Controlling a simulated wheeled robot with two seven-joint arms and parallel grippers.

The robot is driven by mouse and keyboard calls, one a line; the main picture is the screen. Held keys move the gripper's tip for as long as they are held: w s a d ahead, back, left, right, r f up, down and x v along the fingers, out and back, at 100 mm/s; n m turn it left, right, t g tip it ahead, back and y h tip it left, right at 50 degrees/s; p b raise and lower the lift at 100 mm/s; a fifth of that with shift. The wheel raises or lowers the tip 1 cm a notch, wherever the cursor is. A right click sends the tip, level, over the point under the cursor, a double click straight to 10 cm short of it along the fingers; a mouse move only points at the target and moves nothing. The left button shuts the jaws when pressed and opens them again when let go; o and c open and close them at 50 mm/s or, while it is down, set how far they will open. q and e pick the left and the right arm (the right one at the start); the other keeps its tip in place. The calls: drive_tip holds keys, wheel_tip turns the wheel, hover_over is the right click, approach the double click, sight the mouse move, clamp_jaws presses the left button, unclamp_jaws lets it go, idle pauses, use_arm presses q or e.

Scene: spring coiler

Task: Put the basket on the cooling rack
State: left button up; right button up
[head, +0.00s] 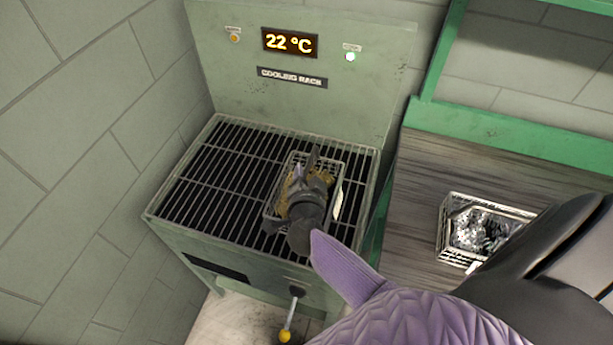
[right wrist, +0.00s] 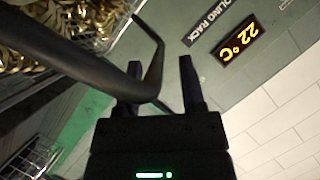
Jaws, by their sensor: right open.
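The cooling rack (head: 215,175) is a green metal stand with a dark slatted grille, a "COOLING RACK" label and a 22 °C display. A wire basket (head: 333,170) of gold-coloured coils appears to rest on the right half of the grille. It also shows at the upper left of the right wrist view (right wrist: 97,45). My right gripper (head: 305,167) is over the basket with its jaws apart. In the right wrist view, a dark bent handle (right wrist: 158,70) crosses at the fingers; I cannot tell whether they touch it. My left gripper is not in view.
A second wire basket (head: 448,230) with silvery coils stands on the grey worktop (head: 420,190) to the right. A green frame (head: 510,135) rises behind the worktop. A yellow-knobbed lever (head: 285,335) sticks out at the rack's front. The left half of the grille is clear.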

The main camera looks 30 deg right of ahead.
drive_tip(key=p+v, duration=0.3)
drive_tip(key=v, duration=0.8)
drive_tip(key=s+a+f+n+g+y, duration=0.1)
drive_tip(key=s+a+f+n+y, duration=0.25)
drive_tip(key=f+n, duration=0.3)
drive_tip(key=s+a+f+n+y, duration=0.25)
drive_tip(key=f+n+y, duration=0.2)
drive_tip(key=f, duration=0.25)
drive_tip(key=s+d+f+n+g, duration=0.3)
drive_tip(key=s+f+g, duration=0.2)
drive_tip(key=s, duration=0.6)
drive_tip(key=s+d+f+n+g, duration=0.3)
drive_tip(key=s+f+g, duration=0.2)
drive_tip(key=s, duration=0.6)
drive_tip(key=shift+d+f+n+h, duration=0.2)
drive_tip(key=shift+f+n+h, duration=0.15)
drive_tip(key=shift+f, duration=0.5)
